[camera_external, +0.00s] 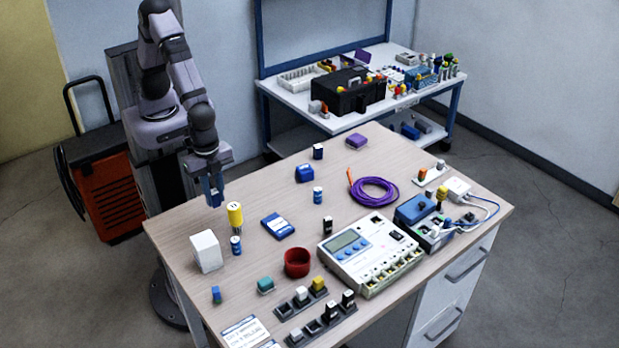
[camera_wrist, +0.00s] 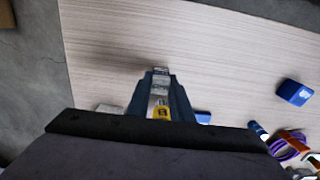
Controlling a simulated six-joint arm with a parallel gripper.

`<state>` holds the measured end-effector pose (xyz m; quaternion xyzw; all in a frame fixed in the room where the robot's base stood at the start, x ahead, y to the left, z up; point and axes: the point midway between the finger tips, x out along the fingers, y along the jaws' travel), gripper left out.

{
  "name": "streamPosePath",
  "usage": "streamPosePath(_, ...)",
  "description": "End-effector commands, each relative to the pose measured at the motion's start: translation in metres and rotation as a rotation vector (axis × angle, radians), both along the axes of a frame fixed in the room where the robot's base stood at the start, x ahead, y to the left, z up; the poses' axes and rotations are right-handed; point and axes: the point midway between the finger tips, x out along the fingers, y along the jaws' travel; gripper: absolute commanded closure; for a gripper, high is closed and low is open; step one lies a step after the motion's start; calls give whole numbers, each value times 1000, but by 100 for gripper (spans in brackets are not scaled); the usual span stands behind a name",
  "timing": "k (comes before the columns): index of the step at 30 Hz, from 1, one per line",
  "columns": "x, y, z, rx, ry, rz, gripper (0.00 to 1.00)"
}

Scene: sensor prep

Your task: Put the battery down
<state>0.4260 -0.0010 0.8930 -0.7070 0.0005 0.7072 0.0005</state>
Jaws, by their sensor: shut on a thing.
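My gripper (camera_external: 215,196) hangs over the left edge area of the table, above and left of a yellow cylinder (camera_external: 234,215). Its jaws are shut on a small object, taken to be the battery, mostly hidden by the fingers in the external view. In the wrist view a pale grey piece (camera_wrist: 160,80) shows between the fingertips. Blue cylindrical batteries stand on the wood, one (camera_external: 236,245) below the yellow cylinder and one (camera_external: 318,195) near the middle.
A white block (camera_external: 206,251), a blue flat box (camera_external: 277,226) and a red ring-shaped cup (camera_external: 297,262) lie nearby. A charger with a display (camera_external: 372,250) and dark holders (camera_external: 316,317) stand towards the front. The table's (camera_external: 240,175) back-left part is clear.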

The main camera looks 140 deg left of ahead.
Motion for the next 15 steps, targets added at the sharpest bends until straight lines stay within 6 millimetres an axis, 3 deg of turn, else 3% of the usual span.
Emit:
streamPosePath(5,0,11,2,0,0,29,100)
streamPosePath(8,-1,27,5,0,0,74,100)
streamPosePath(15,-2,95,20,0,-3,256,100)
